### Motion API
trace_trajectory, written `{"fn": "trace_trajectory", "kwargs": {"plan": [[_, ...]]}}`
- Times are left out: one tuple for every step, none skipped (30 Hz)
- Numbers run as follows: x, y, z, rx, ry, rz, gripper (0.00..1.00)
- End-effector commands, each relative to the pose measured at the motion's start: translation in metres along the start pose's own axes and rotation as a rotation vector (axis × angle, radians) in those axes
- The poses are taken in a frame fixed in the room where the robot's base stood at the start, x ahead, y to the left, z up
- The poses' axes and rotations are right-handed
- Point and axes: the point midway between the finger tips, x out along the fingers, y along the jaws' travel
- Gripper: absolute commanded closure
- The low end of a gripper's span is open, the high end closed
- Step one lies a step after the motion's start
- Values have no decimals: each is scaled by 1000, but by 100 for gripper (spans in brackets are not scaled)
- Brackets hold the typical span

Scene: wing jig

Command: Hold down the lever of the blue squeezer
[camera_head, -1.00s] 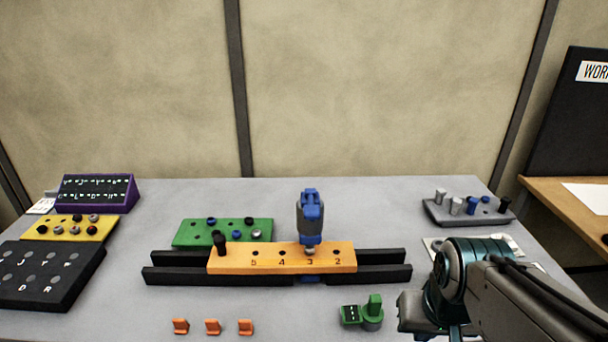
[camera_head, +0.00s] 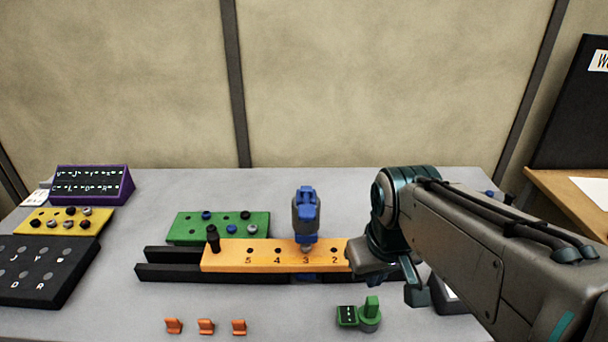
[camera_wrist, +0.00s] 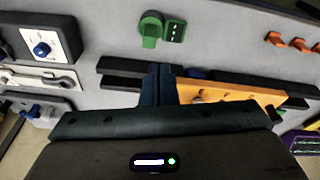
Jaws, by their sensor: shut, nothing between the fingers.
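The blue squeezer (camera_head: 306,212), with a blue lever on a grey body, stands upright at hole 3 of the orange plate (camera_head: 228,256). A small blue part shows below the plate's front edge in the wrist view (camera_wrist: 199,73). My gripper's closed fingers (camera_wrist: 159,72) show in the wrist view in front of the rail and the plate's end marked 2, with nothing between them. In the head view my wrist covers the plate's right end, right of the squeezer and apart from it. The squeezer's upper body and lever are not visible in the wrist view.
The plate lies across two black rails (camera_head: 165,274). A green block (camera_head: 190,229) with pegs is behind. A green switch (camera_head: 369,317) and orange clips (camera_head: 206,326) are in front. A box with a blue knob (camera_wrist: 42,30) is to the right of the rails.

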Motion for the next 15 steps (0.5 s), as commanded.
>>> {"fn": "trace_trajectory", "kwargs": {"plan": [[-25, -4, -20, -97, -13, -4, 100], [-38, -6, -31, -168, -23, -8, 100], [-55, -11, -46, -270, -37, -14, 100], [-67, -15, -58, -349, -50, -20, 100], [-80, -19, -69, -428, -61, -28, 100], [-97, -25, -82, -533, -76, -40, 100], [-108, -30, -92, -612, -86, -49, 100], [-120, -35, -102, -687, -95, -59, 100], [-135, -41, -113, -785, -106, -74, 100], [-144, -46, -121, -855, -114, -85, 100], [-154, -50, -128, -920, -121, -96, 100], [-165, -55, -136, -1000, -127, -111, 100], [-173, -59, -142, -1056, -132, -121, 100], [-180, -62, -147, -1106, -136, -131, 100], [-188, -66, -152, -1165, -140, -143, 100]]}}
